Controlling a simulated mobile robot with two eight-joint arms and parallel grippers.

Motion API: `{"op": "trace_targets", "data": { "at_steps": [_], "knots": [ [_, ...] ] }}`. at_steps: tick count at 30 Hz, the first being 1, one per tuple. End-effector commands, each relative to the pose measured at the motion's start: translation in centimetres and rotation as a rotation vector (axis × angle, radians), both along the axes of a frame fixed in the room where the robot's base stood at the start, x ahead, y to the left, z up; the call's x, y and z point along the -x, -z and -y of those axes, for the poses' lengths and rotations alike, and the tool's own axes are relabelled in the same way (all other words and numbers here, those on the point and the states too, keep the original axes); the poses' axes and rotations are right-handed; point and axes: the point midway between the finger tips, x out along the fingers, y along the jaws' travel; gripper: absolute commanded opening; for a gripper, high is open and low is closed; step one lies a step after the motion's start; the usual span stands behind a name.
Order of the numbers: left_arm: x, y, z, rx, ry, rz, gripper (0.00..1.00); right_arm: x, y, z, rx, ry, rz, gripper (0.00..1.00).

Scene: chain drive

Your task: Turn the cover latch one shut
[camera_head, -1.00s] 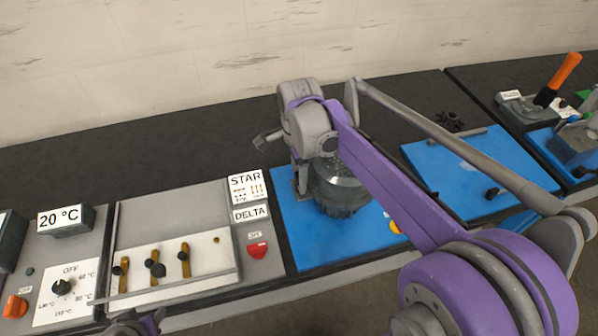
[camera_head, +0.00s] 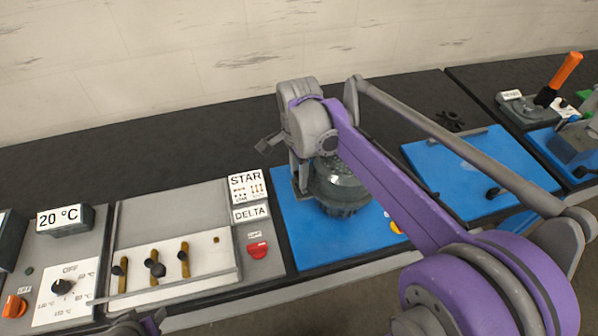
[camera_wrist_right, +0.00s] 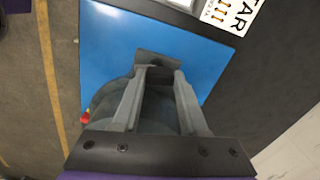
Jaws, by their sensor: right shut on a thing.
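My right gripper (camera_wrist_right: 165,73) reaches down at the left side of a dark grey rounded motor-like unit (camera_head: 340,188) on a blue plate (camera_head: 305,240). In the right wrist view, its two fingers point at a small grey block (camera_wrist_right: 158,58) on the blue plate. The fingers are shut on a grey part there, whose shape is mostly hidden between the tips. I cannot tell whether this part is the cover latch. A flat blue panel (camera_head: 460,165) at the right has a dark knob (camera_head: 493,192) near its edge. My left gripper's fingers do not show.
A switch panel (camera_head: 180,215) with STAR and DELTA labels and a red knob (camera_head: 258,250) lies left of the blue plate. A 20 °C display (camera_head: 64,220) stands farther left. An orange-handled lever (camera_head: 565,70) stands at the far right.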

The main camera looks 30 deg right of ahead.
Motion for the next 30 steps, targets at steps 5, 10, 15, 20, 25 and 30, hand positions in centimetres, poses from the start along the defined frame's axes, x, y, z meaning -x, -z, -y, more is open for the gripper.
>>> {"op": "trace_targets", "data": {
  "at_steps": [5, 10, 15, 20, 25, 30],
  "knots": [
    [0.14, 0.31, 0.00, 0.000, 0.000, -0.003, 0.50, 0.01, 0.03, -0.07, 0.000, -0.161, 0.000, 0.00],
    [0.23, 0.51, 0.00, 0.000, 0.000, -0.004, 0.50, 0.02, 0.01, -0.15, 0.001, -0.324, 0.001, 0.00],
    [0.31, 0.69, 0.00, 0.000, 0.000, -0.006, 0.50, 0.03, -0.01, -0.23, 0.001, -0.485, 0.001, 0.00],
    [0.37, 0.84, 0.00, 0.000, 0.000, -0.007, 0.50, 0.07, -0.01, -0.29, 0.001, -0.637, 0.001, 0.00],
    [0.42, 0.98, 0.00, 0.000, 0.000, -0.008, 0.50, 0.12, -0.01, -0.35, 0.001, -0.798, 0.001, 0.00],
    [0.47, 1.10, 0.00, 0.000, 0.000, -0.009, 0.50, 0.18, -0.02, -0.40, 0.001, -0.958, 0.001, 0.00]
  ]
}}
